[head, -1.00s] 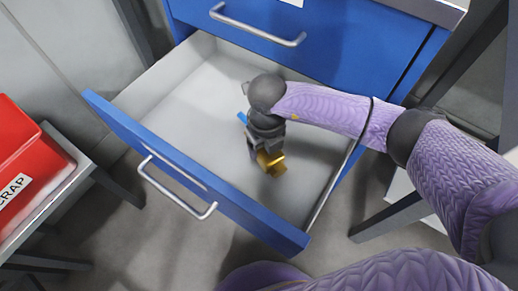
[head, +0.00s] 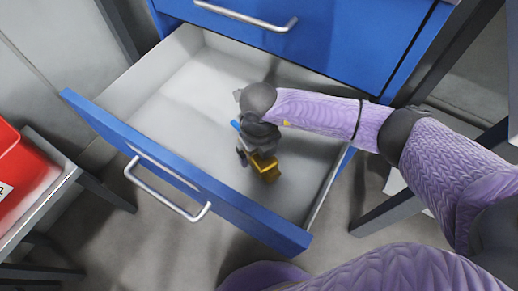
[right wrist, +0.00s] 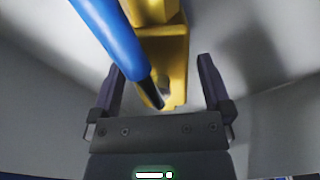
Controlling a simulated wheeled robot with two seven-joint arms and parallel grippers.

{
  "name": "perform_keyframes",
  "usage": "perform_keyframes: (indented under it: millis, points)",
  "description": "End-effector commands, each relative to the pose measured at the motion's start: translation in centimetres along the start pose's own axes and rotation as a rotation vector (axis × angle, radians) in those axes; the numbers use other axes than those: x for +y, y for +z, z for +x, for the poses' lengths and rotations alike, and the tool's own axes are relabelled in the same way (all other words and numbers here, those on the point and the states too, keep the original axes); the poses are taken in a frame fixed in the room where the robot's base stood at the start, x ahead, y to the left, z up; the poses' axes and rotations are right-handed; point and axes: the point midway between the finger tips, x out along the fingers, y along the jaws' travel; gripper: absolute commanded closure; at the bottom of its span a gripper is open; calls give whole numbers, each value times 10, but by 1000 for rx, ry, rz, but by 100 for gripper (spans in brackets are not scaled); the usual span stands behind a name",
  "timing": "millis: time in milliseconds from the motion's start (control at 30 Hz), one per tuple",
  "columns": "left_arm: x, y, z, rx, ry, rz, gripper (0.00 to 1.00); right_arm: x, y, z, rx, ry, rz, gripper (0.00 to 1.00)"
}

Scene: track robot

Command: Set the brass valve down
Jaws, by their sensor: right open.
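The brass valve (head: 266,168), with a blue lever handle (head: 236,126), is low inside the open drawer (head: 180,100). My right gripper (head: 254,153) reaches down over it and hides part of it. In the right wrist view, the valve's yellow body (right wrist: 172,70) and blue handle (right wrist: 112,35) lie between the two spread fingers of the right gripper (right wrist: 160,85). Gaps show between the fingers and the brass body. The valve seems to rest on the drawer floor, though its underside is hidden. My left gripper is not in view.
The drawer's blue front (head: 180,175) with a metal handle (head: 160,195) stands nearest me. The blue cabinet (head: 330,45) is behind. A red bin (head: 20,175) sits on a grey stand at left. The drawer floor left of the valve is clear.

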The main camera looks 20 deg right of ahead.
Motion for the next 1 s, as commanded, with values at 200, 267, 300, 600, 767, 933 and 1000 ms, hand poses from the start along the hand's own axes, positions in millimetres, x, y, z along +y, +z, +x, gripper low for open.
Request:
perform_keyframes:
  millis: [200, 267, 300, 600, 767, 933, 1000]
  points:
    - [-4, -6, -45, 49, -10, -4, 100, 0, 2, -73, -14, -2, 0, 0]
    - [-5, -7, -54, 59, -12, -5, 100, 0, 1, -88, -12, -1, -1, 0]
    - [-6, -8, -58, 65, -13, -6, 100, 0, 1, -97, -11, -2, -1, 0]
    - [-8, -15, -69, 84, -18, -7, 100, 0, 0, -119, -3, 0, 0, 0]
    - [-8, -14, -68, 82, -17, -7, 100, 0, 0, -118, -2, 0, 0, 0]
    - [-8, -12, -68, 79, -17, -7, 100, 0, 0, -117, -3, 0, 0, 0]
    - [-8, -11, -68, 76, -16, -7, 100, 0, 0, -117, -3, 0, 0, 0]
